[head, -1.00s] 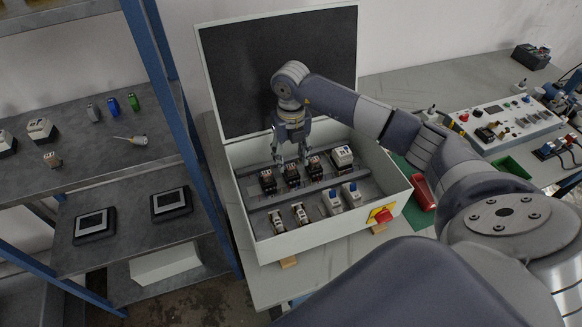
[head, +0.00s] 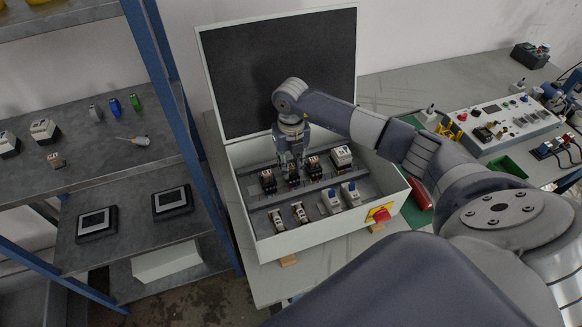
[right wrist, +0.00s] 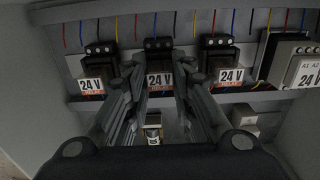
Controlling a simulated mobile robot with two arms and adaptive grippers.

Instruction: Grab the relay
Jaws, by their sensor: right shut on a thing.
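Several small black relays with "24 V" labels stand in a row on the upper rail of the open grey box. The middle relay (head: 292,176) is between the fingers of my right gripper (head: 291,168), which is shut on it. In the right wrist view the fingers (right wrist: 158,90) flank this relay (right wrist: 158,62), with its label showing between them. One relay (right wrist: 98,68) stands to its left and another (right wrist: 219,60) to its right; they also show in the head view (head: 268,181) and (head: 314,168). My left gripper is not in view.
The box (head: 300,235) has tall walls and a raised dark lid (head: 280,80). A larger pale unit (head: 341,156) is at the rail's right end. Breakers (head: 331,201) sit on the lower rail. A red switch (head: 381,214) is on the front wall. A shelf (head: 100,155) stands left.

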